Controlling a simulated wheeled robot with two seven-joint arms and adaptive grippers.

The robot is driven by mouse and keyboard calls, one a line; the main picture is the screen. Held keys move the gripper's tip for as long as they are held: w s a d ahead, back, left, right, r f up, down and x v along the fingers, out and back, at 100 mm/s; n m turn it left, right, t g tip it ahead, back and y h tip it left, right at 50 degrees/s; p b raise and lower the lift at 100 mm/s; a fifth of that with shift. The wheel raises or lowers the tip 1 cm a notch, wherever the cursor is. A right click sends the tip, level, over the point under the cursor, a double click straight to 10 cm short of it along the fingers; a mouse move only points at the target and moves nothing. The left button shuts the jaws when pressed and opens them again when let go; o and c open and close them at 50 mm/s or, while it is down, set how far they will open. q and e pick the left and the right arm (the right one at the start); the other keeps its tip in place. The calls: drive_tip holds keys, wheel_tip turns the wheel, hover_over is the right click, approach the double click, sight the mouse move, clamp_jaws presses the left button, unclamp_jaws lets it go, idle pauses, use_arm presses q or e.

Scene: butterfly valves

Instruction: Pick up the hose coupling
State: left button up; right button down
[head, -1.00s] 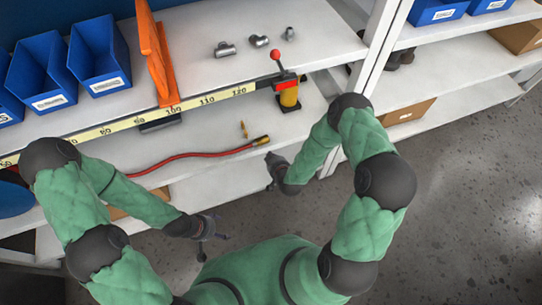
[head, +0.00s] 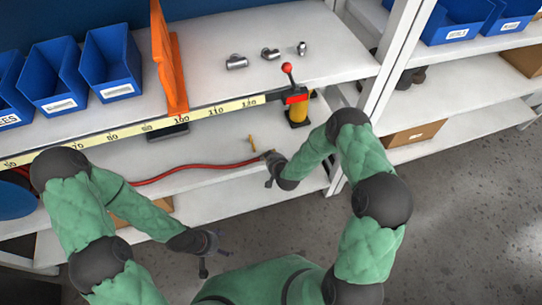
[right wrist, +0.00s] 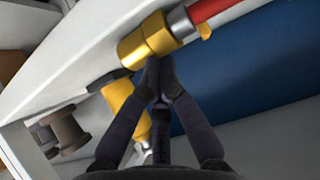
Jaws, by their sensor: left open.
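The brass hose coupling (right wrist: 146,42) sits at the end of the red hose (head: 195,171), which lies along the lower shelf in the head view. My right gripper (right wrist: 157,68) has its dark fingertips drawn close together at the coupling's near edge in the right wrist view. Whether they are closed on it cannot be told. In the head view my right gripper (head: 270,168) covers most of the coupling at the shelf's front edge. My left gripper (head: 212,256) is open and empty, low in front of the shelves, away from the hose.
A small brass piece (head: 252,143) stands behind the hose end. A yellow post with a red-knobbed lever (head: 297,108) stands close to my right arm. An orange upright (head: 168,65), blue bins (head: 108,63) and metal fittings (head: 236,62) are on the upper shelf.

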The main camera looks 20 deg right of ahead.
drive_tip(key=shift+s+f, duration=0.15)
drive_tip(key=shift+s, duration=0.05)
drive_tip(key=shift+s, duration=0.85)
